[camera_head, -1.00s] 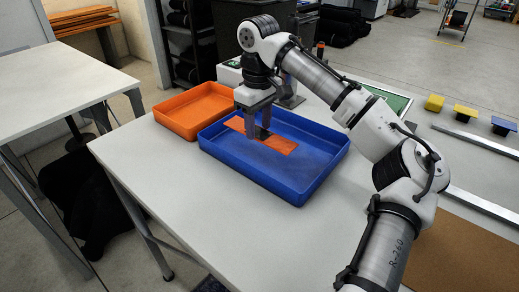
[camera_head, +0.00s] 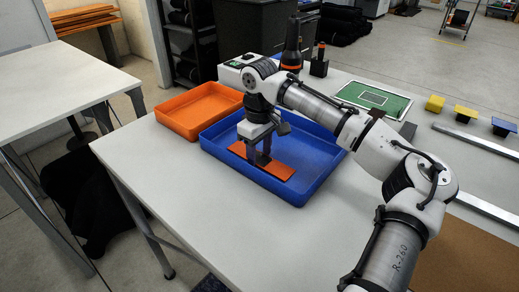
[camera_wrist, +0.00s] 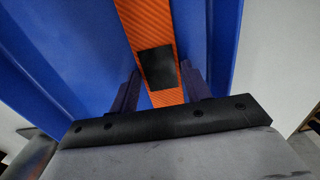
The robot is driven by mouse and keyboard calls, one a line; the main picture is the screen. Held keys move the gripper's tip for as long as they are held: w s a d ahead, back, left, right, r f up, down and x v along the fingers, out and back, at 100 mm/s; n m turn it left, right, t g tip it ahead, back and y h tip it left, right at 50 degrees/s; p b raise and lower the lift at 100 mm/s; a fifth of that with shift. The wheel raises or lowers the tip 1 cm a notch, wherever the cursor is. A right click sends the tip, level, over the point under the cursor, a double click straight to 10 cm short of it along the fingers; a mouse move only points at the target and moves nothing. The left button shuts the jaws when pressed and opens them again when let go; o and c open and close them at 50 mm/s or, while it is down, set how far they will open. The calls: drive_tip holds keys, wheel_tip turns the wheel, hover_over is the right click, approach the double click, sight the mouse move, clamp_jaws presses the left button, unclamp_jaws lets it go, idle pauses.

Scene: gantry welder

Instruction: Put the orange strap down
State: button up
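The orange strap (camera_head: 279,171) is a flat strip lying level, low inside the blue tray (camera_head: 325,172). Whether it touches the tray floor I cannot tell for sure. My gripper (camera_head: 258,163) points down into the tray, its fingers on both sides of the strap's middle. In the wrist view the strap (camera_wrist: 144,22) passes between the fingers, with a black patch (camera_wrist: 157,68) at its middle. The fingertips of my gripper (camera_wrist: 159,75) sit close against the patch's edges and appear shut on it.
An empty orange tray (camera_head: 197,110) stands to the left of the blue one. A green board (camera_head: 374,101), a black tool (camera_head: 292,45) and yellow and blue blocks (camera_head: 466,113) stand behind and right. Bare table (camera_head: 165,180) lies in front of the trays.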

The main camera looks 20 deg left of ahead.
sight(259, 159)
drive_tip(key=o, duration=0.3)
drive_tip(key=shift+o, duration=0.2)
drive_tip(key=shift+r, duration=0.1)
wheel_tip(259, 159, up, 12)
drive_tip(key=shift+b, duration=0.4)
